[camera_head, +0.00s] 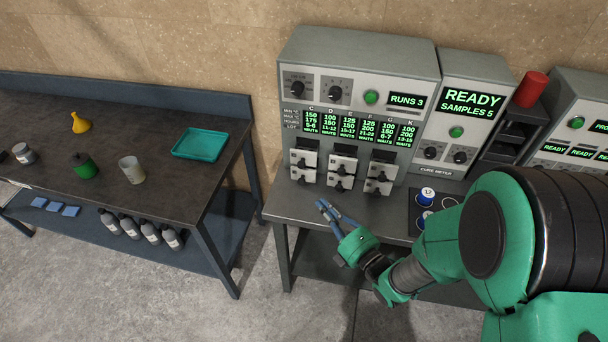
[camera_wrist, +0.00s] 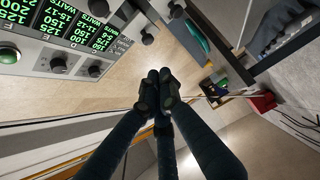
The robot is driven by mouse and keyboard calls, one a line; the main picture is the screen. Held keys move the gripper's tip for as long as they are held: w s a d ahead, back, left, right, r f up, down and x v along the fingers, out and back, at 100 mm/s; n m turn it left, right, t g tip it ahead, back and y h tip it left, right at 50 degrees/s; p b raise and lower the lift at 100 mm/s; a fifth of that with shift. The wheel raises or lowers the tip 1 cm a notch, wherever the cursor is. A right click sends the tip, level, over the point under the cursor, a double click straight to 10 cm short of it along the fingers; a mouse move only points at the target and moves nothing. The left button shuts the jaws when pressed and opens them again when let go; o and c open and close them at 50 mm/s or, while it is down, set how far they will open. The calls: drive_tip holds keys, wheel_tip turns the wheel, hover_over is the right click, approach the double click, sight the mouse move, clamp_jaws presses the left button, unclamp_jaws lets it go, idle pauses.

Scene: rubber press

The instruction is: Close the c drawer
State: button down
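The press (camera_head: 358,70) stands on a grey bench with a "C" label at the left end of its row of green displays. Below the displays are two rows of small drawers with black handles. The left column has an upper drawer (camera_head: 304,157) and a lower drawer (camera_head: 303,174); I cannot read which is drawer c, or tell how far each sticks out. My gripper (camera_head: 324,206) is in front of and below the left and middle drawers, apart from them. In the wrist view its dark fingers (camera_wrist: 158,80) meet at the tips, with nothing between them.
A cure meter (camera_head: 459,115) stands right of the press, with a tray of blue-and-white samples (camera_head: 427,195) before it. A red cylinder (camera_head: 530,89) is farther right. My arm covers the bench's right front. A dark table (camera_head: 110,130) with a teal tray (camera_head: 200,145) is left.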

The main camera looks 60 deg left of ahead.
sight(305, 153)
drive_tip(key=shift+s+f, duration=0.15)
drive_tip(key=shift+s, duration=0.45)
drive_tip(key=shift+a, duration=0.2)
drive_tip(key=w+a, duration=0.2)
drive_tip(key=a, duration=1)
drive_tip(key=shift+a+r+b, duration=0.2)
drive_tip(key=shift+a+b, duration=0.15)
drive_tip(key=shift+b, duration=0.1)
drive_tip(key=shift+w, duration=0.15)
